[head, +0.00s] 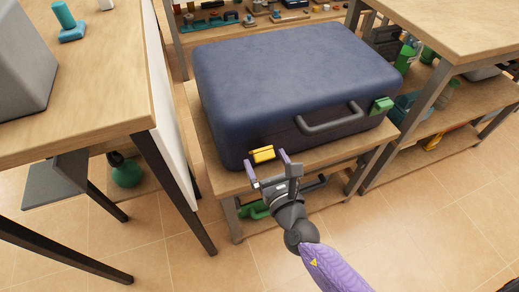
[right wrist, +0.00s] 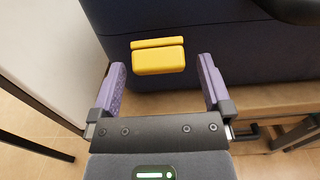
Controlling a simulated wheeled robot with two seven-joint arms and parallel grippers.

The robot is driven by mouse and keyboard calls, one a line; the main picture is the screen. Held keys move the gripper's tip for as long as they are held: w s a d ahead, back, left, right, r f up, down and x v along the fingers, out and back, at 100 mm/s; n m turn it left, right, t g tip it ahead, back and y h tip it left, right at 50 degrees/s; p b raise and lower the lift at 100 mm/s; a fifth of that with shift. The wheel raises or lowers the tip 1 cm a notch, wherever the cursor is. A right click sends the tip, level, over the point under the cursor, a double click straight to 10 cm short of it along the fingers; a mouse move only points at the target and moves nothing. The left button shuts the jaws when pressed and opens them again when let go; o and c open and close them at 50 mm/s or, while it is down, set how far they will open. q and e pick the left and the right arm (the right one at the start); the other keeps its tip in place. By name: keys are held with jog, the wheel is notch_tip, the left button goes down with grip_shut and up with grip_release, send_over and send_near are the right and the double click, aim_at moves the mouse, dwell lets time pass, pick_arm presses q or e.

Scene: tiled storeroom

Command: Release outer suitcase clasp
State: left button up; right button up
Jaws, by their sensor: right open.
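A closed dark blue suitcase (head: 285,80) lies flat on a low wooden shelf table, its grey handle (head: 330,120) facing me. A yellow clasp (head: 262,154) sits on its front side at the left, and a green clasp (head: 382,105) sits right of the handle. My right gripper (head: 268,165) is open and empty, just in front of the yellow clasp. In the right wrist view the yellow clasp (right wrist: 158,56) lies ahead, centred between the two purple fingers (right wrist: 163,85) and beyond their tips. I see no contact. My left gripper is out of view.
A wooden table (head: 100,95) with a grey box stands close on the left, with a white panel (head: 175,110) along its side. Another table (head: 455,30) with shelves of items stands right. The shelf table's edge (head: 300,165) runs below the suitcase. The floor in front is clear.

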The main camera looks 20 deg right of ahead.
aim_at(261, 152)
jog(key=shift+w+a+b, duration=0.1)
jog(key=shift+w+b, duration=0.2)
jog(key=shift+w, duration=1.35)
